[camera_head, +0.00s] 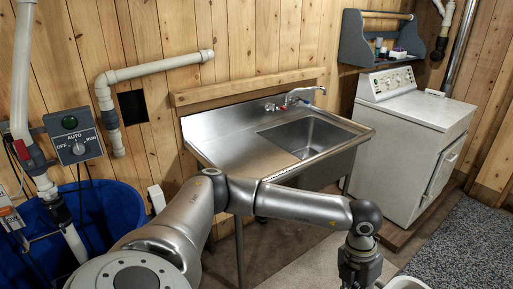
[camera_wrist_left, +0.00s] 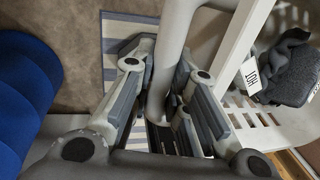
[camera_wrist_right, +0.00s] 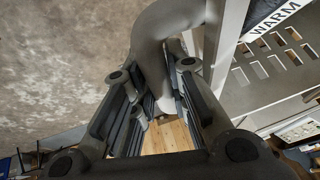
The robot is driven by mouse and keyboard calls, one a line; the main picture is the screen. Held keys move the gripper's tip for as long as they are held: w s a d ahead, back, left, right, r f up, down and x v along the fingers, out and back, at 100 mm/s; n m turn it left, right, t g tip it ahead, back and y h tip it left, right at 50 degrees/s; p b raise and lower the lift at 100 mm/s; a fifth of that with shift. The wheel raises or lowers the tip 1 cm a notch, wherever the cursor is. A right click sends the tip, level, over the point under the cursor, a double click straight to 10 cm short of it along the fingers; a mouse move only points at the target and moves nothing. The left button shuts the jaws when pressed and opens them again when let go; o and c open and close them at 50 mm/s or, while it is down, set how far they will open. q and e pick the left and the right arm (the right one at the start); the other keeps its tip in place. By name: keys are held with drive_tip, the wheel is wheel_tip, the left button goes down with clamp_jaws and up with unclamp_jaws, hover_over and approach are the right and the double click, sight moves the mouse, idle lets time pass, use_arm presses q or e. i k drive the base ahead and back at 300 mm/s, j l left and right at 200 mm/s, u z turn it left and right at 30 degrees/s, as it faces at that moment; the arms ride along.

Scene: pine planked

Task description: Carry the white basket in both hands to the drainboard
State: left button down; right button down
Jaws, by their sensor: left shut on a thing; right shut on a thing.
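The white basket (camera_head: 405,284) only just shows at the bottom edge of the head view, right of my left gripper (camera_head: 360,270). In the left wrist view my left gripper (camera_wrist_left: 165,112) is shut on the pale tubular handle of the basket (camera_wrist_left: 242,35). The slotted basket wall, a tag reading HOT and dark grey cloth show at right. In the right wrist view my right gripper (camera_wrist_right: 163,108) is shut on the other handle of the basket (camera_wrist_right: 262,92); a WARM label shows there. My right gripper is out of the head view. The steel drainboard (camera_head: 232,150) is bare, left of the sink basin.
The sink basin (camera_head: 308,135) and tap (camera_head: 300,97) adjoin the drainboard. A white washer (camera_head: 412,125) stands at right under a blue-grey shelf (camera_head: 365,40). A blue tub (camera_head: 105,215) and control box (camera_head: 73,138) are at left. A speckled rug (camera_head: 460,240) lies at right.

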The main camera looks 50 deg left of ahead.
sight(248, 157)
drive_tip(key=i+u, duration=0.2)
drive_tip(key=i, duration=0.7)
drive_tip(key=i+l+u, duration=0.2)
drive_tip(key=i, duration=0.75)
drive_tip(key=i+u, duration=0.2)
drive_tip(key=u, duration=0.15)
drive_tip(key=i+u, duration=0.3)
drive_tip(key=k+u, duration=0.1)
drive_tip(key=u, duration=1.35)
drive_tip(key=i+j, duration=0.3)
drive_tip(key=i, duration=0.15)
drive_tip(key=i+j, duration=0.3)
drive_tip(key=i, duration=0.15)
drive_tip(key=i+j, duration=0.25)
drive_tip(key=i, duration=0.25)
